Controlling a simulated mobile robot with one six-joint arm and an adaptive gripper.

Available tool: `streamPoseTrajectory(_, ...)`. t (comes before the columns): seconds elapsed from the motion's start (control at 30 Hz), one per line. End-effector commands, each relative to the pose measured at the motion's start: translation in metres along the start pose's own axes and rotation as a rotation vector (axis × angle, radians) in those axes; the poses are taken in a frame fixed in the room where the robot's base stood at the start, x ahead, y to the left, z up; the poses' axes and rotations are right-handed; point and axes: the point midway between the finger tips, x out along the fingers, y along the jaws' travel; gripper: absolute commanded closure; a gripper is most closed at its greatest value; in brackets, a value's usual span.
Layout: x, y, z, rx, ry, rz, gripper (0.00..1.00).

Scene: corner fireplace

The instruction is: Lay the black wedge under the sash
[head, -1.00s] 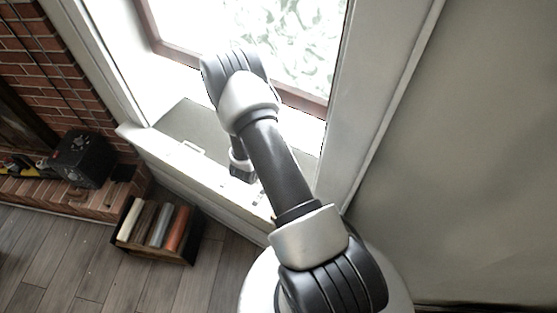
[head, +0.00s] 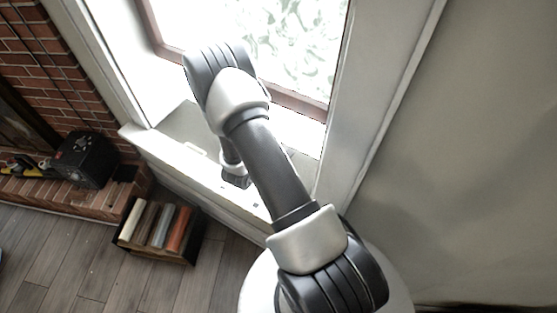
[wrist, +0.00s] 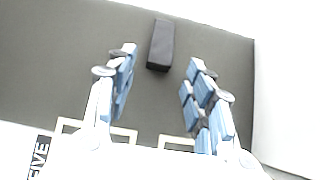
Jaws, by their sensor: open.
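The black wedge (wrist: 161,45) lies on the dark grey sill surface (wrist: 70,60) in the wrist view, just beyond and between my fingertips. My gripper (wrist: 162,60) is open, with blue-padded fingers spread to either side and nothing held. In the head view my gripper (head: 236,180) hangs over the sill (head: 180,127), below the window. I cannot make out the wedge in the head view. The sash (head: 297,101) is a brown wooden frame around bright glass. Any gap beneath it is not clear, as my arm covers part of it.
White handle-like loops (wrist: 176,142) stand at the sill's near edge, beside a label reading FIVE (wrist: 38,158). White window jambs (head: 95,75) flank the sill. A book crate (head: 158,230) and a black box (head: 84,160) are lower left.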

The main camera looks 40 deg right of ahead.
Motion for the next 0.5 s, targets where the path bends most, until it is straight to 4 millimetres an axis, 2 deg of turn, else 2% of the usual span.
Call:
streamPoseTrajectory(0.03,-0.015,0.001,0.002,-0.003,0.000,0.003,0.52)
streamPoseTrajectory(0.2,-0.049,0.000,0.002,-0.002,-0.001,0.002,0.52)
streamPoseTrajectory(0.4,-0.070,0.000,0.001,0.000,-0.001,0.001,0.52)
streamPoseTrajectory(0.5,-0.080,0.002,0.011,0.034,-0.014,-0.004,0.52)
